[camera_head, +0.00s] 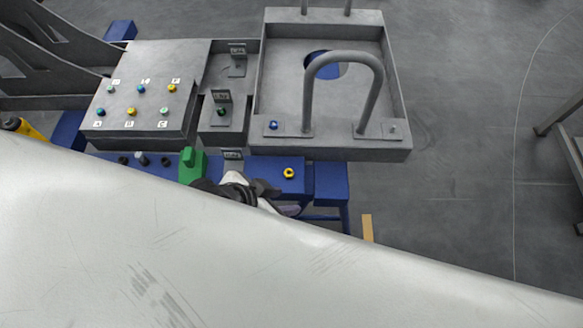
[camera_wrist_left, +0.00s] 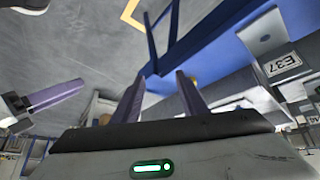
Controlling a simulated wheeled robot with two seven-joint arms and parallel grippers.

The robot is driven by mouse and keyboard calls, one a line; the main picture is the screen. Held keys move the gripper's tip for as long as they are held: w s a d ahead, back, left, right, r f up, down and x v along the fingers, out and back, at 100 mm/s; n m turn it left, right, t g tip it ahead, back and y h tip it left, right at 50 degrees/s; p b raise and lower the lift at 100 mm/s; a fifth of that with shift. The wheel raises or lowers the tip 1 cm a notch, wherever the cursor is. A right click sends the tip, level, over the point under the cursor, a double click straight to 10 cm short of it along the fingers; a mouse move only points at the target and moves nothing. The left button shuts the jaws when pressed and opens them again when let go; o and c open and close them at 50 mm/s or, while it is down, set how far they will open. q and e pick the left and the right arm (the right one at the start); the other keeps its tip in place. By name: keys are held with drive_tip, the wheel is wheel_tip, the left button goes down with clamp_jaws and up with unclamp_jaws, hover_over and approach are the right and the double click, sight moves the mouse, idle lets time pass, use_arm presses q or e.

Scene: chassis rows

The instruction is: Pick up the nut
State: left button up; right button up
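A small yellow nut (camera_head: 289,173) with a dark centre lies on the blue bench top (camera_head: 263,166) in the head view. My left gripper (camera_head: 283,205) is just in front of it and to its left, largely hidden by my pale arm across the foreground. In the left wrist view, the two purple fingers of my left gripper (camera_wrist_left: 158,95) stand apart with nothing seen between them.
A green block (camera_head: 191,166) stands left of my left gripper. Behind it are a grey panel with coloured studs (camera_head: 146,92) and a grey tray with a tall handle (camera_head: 398,148). A bracket labelled E37 (camera_wrist_left: 275,58) is at the wrist view's right.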

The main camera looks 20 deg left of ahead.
use_arm(q)
drive_tip(key=w+d+r+m+g+h, duration=0.1)
drive_tip(key=w+d+r+m+g, duration=0.15)
drive_tip(key=d+m, duration=0.3)
wheel_tip(320, 180, up, 5)
drive_tip(key=m+g+y+p, duration=0.1)
drive_tip(key=m+g+y, duration=0.3)
drive_tip(key=m, duration=0.6)
hover_over(287, 174)
drive_tip(key=y, duration=0.1)
drive_tip(key=shift+t, duration=0.45)
wheel_tip(287, 174, down, 10)
drive_tip(key=shift+r, duration=0.2)
drive_tip(key=c, duration=1)
